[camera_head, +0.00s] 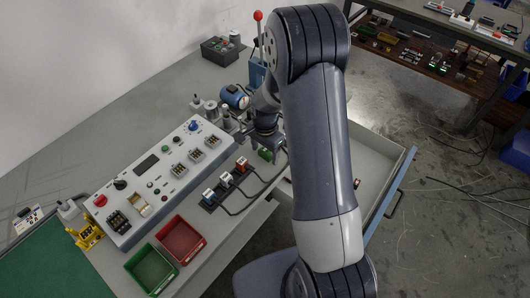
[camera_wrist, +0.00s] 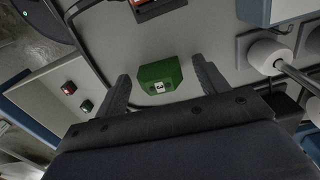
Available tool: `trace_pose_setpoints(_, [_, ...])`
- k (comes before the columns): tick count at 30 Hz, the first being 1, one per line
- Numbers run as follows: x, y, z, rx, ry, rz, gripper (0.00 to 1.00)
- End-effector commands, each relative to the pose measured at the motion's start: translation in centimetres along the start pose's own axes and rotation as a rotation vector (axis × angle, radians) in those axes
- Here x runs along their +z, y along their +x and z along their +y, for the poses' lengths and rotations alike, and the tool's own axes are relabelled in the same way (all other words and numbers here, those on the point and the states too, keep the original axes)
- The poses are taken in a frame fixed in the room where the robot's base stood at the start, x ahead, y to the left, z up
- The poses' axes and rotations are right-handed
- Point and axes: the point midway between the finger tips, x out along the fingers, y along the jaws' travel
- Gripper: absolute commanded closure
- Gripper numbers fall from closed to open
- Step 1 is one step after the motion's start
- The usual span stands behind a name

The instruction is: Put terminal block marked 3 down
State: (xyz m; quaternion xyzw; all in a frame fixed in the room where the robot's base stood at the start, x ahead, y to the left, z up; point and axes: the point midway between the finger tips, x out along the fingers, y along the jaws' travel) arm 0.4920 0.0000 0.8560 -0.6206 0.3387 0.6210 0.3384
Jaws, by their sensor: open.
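The terminal block marked 3 (camera_wrist: 160,72) is a green block with a white label reading "3". In the wrist view it sits on the grey bench top between the two fingers of my gripper (camera_wrist: 160,68), which is open, with a visible gap on each side. In the head view the green block (camera_head: 265,154) shows just below my gripper (camera_head: 264,143), near the bench's right edge by the open drawer. The arm partly hides this area, and any small gap under the block cannot be told.
A dark strip with blue, red and white connectors (camera_head: 225,180) and cables lies left of the block. The control panel (camera_head: 158,180) stands behind it. A red bin (camera_head: 181,240) and a green bin (camera_head: 151,269) are in front. The open drawer (camera_head: 372,160) holds small red and green blocks (camera_wrist: 86,105).

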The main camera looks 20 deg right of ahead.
Motion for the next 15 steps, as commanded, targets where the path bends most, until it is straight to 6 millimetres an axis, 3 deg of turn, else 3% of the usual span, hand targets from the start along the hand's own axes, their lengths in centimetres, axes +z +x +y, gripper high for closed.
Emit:
trace_pose_setpoints(5, [0.00,0.01,-0.01,0.000,0.000,0.000,0.31])
trace_pose_setpoints(15, [0.00,-0.02,-0.01,0.000,0.000,0.000,0.58])
